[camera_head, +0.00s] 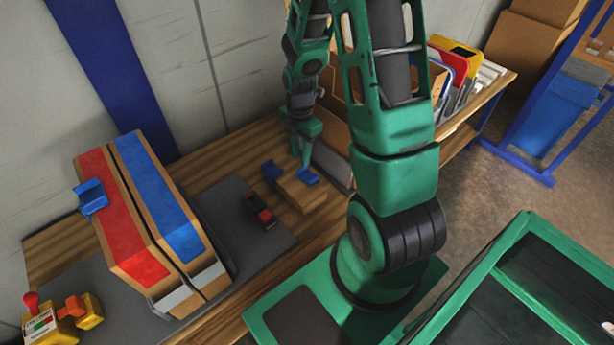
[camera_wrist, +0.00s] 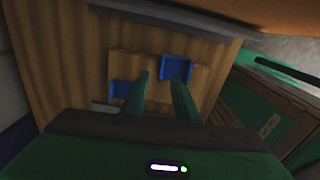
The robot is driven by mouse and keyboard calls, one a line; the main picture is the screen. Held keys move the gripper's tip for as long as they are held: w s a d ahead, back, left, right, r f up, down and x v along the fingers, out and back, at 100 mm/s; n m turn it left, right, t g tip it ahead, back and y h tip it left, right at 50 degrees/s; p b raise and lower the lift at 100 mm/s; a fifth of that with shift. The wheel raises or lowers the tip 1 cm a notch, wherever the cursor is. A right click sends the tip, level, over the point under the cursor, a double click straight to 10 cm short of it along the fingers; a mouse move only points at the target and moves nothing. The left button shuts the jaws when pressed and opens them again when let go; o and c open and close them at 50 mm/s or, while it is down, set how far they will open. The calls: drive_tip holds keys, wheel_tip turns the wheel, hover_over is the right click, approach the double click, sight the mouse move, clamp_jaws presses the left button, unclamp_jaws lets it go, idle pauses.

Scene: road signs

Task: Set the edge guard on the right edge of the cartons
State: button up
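Two cartons stand side by side on a grey mat, a red-topped carton (camera_head: 120,215) and a blue-topped carton (camera_head: 165,205). A blue edge guard (camera_head: 91,197) sits on the left edge of the red-topped one; the right edge looks bare. Two more blue edge guards, one on the left (camera_head: 271,171) and one on the right (camera_head: 307,177), sit at the ends of a wooden block (camera_head: 289,189). My gripper (camera_head: 304,158) is over this block, close to the right guard. In the wrist view, my gripper (camera_wrist: 160,77) has its fingers apart, one tip beside a blue guard (camera_wrist: 176,68); contact is unclear.
A black and red tool (camera_head: 259,211) lies on the grey mat (camera_head: 235,205) between cartons and block. Yellow devices (camera_head: 62,318) stand front left. A grey wall is behind. Signs (camera_head: 455,70) stand in a rack at the back right. A green-edged bin (camera_head: 520,290) is front right.

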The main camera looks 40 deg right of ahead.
sight(308, 178)
drive_tip(key=shift+f, duration=2.6)
clamp_jaws()
